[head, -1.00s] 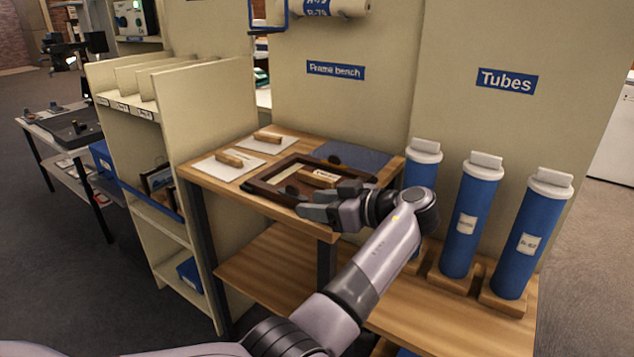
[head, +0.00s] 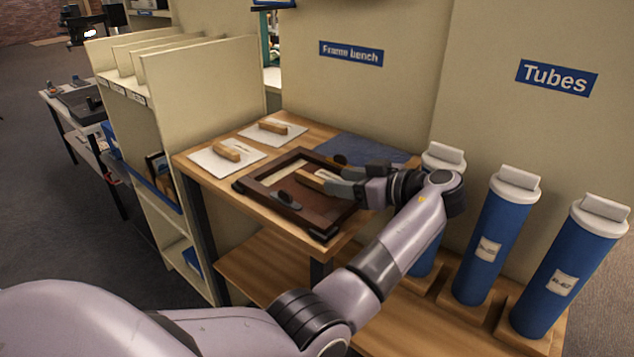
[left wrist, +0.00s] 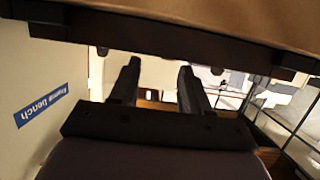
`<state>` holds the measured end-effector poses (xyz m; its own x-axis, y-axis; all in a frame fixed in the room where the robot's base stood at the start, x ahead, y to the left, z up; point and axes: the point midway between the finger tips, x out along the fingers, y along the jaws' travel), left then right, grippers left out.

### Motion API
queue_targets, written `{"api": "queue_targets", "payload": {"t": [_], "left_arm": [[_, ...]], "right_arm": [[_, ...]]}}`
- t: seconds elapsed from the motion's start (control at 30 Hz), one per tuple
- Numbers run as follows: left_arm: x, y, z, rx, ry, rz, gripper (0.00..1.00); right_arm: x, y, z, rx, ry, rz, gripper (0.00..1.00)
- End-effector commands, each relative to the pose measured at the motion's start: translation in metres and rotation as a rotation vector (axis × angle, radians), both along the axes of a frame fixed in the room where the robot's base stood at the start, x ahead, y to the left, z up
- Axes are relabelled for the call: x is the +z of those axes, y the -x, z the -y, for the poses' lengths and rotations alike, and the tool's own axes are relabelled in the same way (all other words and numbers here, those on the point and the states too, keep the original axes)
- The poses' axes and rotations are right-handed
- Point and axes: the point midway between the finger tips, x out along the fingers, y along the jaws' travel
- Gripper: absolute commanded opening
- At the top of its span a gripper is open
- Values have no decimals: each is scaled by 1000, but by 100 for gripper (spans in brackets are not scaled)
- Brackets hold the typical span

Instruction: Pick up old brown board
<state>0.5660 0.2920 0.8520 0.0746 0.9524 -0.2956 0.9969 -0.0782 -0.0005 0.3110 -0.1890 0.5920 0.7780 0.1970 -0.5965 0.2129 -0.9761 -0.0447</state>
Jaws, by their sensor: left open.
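A dark wooden frame (head: 258,190) lies flat on the frame bench. A brown board (head: 325,207) lies within the frame, with a tan wooden block (head: 310,180) at its back part. My arm hides the frame's right end. My right gripper is not in view.
Two white sheets with tan blocks lie on the bench's (head: 215,142) left part; a blue mat (head: 365,150) lies at the back. Blue tubes (head: 490,240) stand close to the right of my arm. A beige divider rack (head: 205,80) stands at left.

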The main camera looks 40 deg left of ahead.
Motion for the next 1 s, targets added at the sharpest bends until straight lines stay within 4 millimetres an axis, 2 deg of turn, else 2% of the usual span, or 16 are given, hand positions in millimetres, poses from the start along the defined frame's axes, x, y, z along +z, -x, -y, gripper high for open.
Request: {"api": "queue_targets", "payload": {"t": [0.13,0.3,0.43,0.73,0.77,0.8,0.9,1.0], "left_arm": [[1,1,-7,2,1,-1,47],[-3,5,-30,3,0,-1,47],[-11,4,-45,1,0,1,47],[-14,3,-50,-1,1,1,47],[-14,3,-50,-1,1,1,44],[-14,3,-50,-1,1,1,31],[-14,3,-50,-1,1,1,0],[-14,3,-50,-1,0,1,0]], "right_arm": [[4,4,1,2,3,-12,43],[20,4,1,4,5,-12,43],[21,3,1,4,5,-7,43],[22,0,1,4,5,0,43],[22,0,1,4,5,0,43],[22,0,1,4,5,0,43],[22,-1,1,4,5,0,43],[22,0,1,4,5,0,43]]}}
